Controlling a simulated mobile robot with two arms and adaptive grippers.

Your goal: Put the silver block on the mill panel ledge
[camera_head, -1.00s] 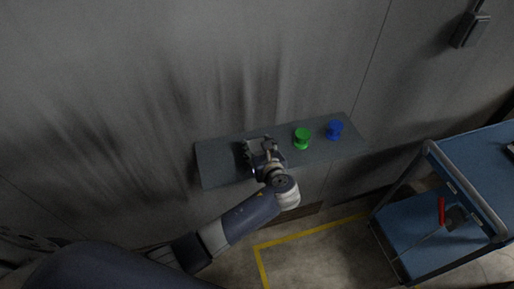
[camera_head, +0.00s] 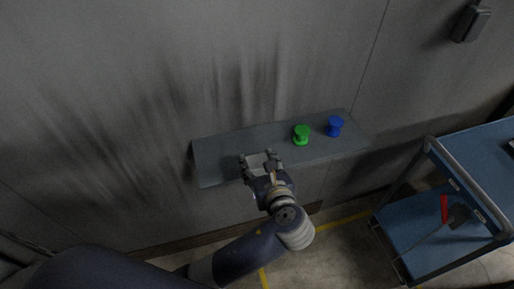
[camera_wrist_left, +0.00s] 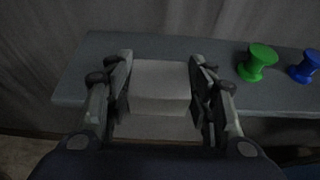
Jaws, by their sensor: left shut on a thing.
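My left gripper (camera_head: 258,157) is shut on the silver block (camera_head: 257,161), a pale grey box. In the left wrist view the block (camera_wrist_left: 160,84) sits between the two fingers (camera_wrist_left: 160,80). The mill panel ledge (camera_head: 220,160) is a grey shelf along the wall. The gripper and block are at its front edge, left of its middle. In the left wrist view the block covers part of the front edge of the ledge (camera_wrist_left: 85,75). I cannot tell whether the block touches the ledge. My right gripper is not in view.
A green spool (camera_head: 301,135) and a blue spool (camera_head: 335,126) stand on the ledge to the right of the gripper. The ledge's left end is bare. A blue cart (camera_head: 405,217) with a red-handled tool (camera_head: 444,209) stands at the right.

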